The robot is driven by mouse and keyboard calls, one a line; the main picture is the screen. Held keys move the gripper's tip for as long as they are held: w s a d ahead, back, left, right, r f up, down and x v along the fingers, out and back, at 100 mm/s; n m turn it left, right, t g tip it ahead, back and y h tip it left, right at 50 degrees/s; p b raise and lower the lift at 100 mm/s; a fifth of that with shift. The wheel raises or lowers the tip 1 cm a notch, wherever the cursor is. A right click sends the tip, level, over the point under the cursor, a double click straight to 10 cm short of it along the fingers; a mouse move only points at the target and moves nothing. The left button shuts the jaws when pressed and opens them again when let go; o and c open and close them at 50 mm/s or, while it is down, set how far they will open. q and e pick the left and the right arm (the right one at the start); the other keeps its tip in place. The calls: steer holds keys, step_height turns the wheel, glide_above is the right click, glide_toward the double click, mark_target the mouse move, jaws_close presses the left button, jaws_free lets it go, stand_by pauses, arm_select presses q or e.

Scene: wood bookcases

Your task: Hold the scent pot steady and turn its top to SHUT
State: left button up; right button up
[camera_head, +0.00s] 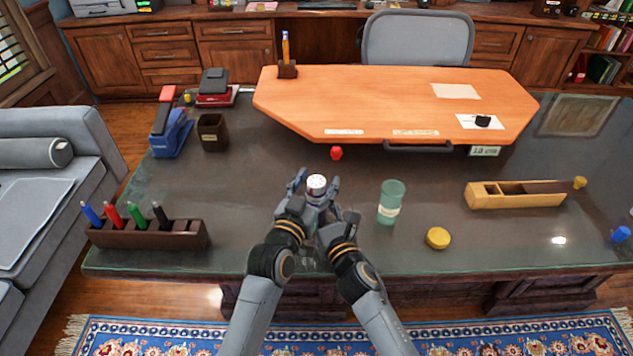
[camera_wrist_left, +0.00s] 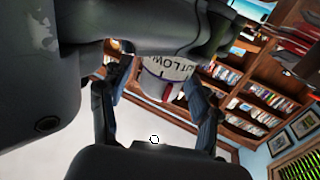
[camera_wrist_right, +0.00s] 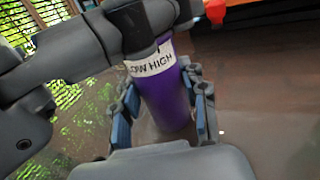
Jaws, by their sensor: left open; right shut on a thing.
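The scent pot has a white perforated top (camera_head: 317,184), which shows in the head view between my grippers. In the right wrist view its purple body (camera_wrist_right: 168,100) stands below a white band (camera_wrist_right: 150,63) reading LOW HIGH. My right gripper (camera_wrist_right: 162,112) is shut on the purple body, with a finger on each side. My left gripper (camera_head: 315,182) is higher, at the top, and open. In the left wrist view its fingers (camera_wrist_left: 158,92) stand either side of the pot's lettered white band (camera_wrist_left: 173,68), with gaps showing. The mark's alignment with SHUT cannot be read.
A green jar (camera_head: 391,203) and a yellow disc (camera_head: 438,238) stand right of my grippers. A wooden box (camera_head: 515,195) lies farther right. A pen rack (camera_head: 148,235) is at left. A red piece (camera_head: 336,153) lies just behind the pot, before the orange board (camera_head: 390,95).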

arm_select(q)
steer(key=shift+c, duration=0.5)
steer(key=c, duration=1.1)
steer(key=shift+r+m+h, duration=0.15)
steer(key=shift+m+h, duration=0.35)
steer(key=shift+h, duration=0.2)
steer(key=shift+d+r+m+g+h, duration=0.2)
steer(key=shift+m+g+h, duration=0.55)
steer(key=shift+h, duration=0.25)
steer(key=shift+d+r+m+g+h, duration=0.1)
steer(key=shift+d+m+g+h, duration=0.05)
steer(key=shift+m+g+h, duration=0.75)
arm_select(e)
steer(key=shift+a+f, duration=0.1)
arm_select(q)
steer(key=shift+s+d+m+g+h, duration=0.15)
steer(key=shift+m+g+h, duration=0.25)
steer(key=shift+h, duration=0.3)
arm_select(e)
steer(key=shift+s, duration=0.1)
arm_select(q)
steer(key=shift+g, duration=0.25)
steer(key=shift+f+m+g+h, duration=0.15)
steer(key=shift+m+g+h, duration=0.15)
steer(key=shift+m+h, duration=0.1)
steer(key=shift+a+f, duration=0.25)
steer(key=shift+a, duration=0.25)
arm_select(e)
steer(key=shift+d, duration=0.2)
